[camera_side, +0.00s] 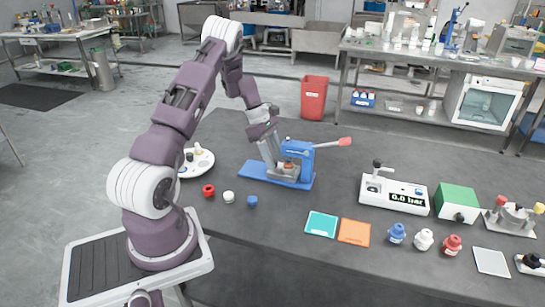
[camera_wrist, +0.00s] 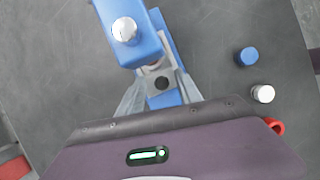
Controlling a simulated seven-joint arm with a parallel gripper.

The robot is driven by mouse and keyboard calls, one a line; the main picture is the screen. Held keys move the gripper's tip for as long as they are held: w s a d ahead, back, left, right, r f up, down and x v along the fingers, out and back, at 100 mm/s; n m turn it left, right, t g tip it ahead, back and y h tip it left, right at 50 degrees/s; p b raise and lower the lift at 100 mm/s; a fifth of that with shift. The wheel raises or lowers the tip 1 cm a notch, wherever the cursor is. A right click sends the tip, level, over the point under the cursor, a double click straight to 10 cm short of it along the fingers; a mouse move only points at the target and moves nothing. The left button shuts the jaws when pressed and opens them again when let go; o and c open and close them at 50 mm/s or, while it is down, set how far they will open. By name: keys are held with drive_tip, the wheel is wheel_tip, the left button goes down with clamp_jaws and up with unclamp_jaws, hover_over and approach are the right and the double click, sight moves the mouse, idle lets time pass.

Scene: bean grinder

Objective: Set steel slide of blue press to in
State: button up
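The blue press (camera_side: 306,168) stands on the dark table, with a blue base and a lever ending in a red handle (camera_side: 344,141). In the wrist view its blue head (camera_wrist: 133,40) and round silver cap fill the upper middle. A grey steel piece with a dark round hole, seemingly the steel slide (camera_wrist: 148,83), lies below the head over the blue base. My gripper (camera_wrist: 160,78) points down at the press, its grey fingers on either side of this piece. Whether they touch it is unclear. In the side view my gripper (camera_side: 284,168) hides part of the slide.
Red (camera_side: 208,190), white (camera_side: 228,197) and blue (camera_side: 252,201) small parts lie in front of the press. A round white plate (camera_side: 197,163) is to its left. Teal (camera_side: 321,224) and orange (camera_side: 354,232) squares, several bottles and a gauge unit (camera_side: 395,195) are to the right.

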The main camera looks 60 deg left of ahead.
drive_tip(key=shift+a, duration=0.1)
drive_tip(key=v, duration=0.7)
wheel_tip(320, 180, up, 8)
drive_tip(key=m, duration=0.4)
hover_over(281, 174)
drive_tip(key=s+d+r+m+y, duration=0.1)
drive_tip(key=s+d+r+m, duration=0.15)
drive_tip(key=d+r, duration=0.35)
drive_tip(key=s+d+r+m, duration=0.1)
drive_tip(key=d+r+m, duration=0.3)
drive_tip(key=d, duration=0.4)
drive_tip(key=s+d+r+m+t+y, duration=0.1)
drive_tip(key=s+d+m, duration=0.6)
drive_tip(key=s, duration=0.2)
drive_tip(key=s+d+r+m+t+y, duration=0.1)
drive_tip(key=s+d+m+t, duration=0.1)
drive_tip(key=s+d+m, duration=0.4)
drive_tip(key=s+m, duration=0.1)
drive_tip(key=s, duration=0.2)
drive_tip(key=shift+s+d+y, duration=0.35)
drive_tip(key=shift+s+y, duration=0.05)
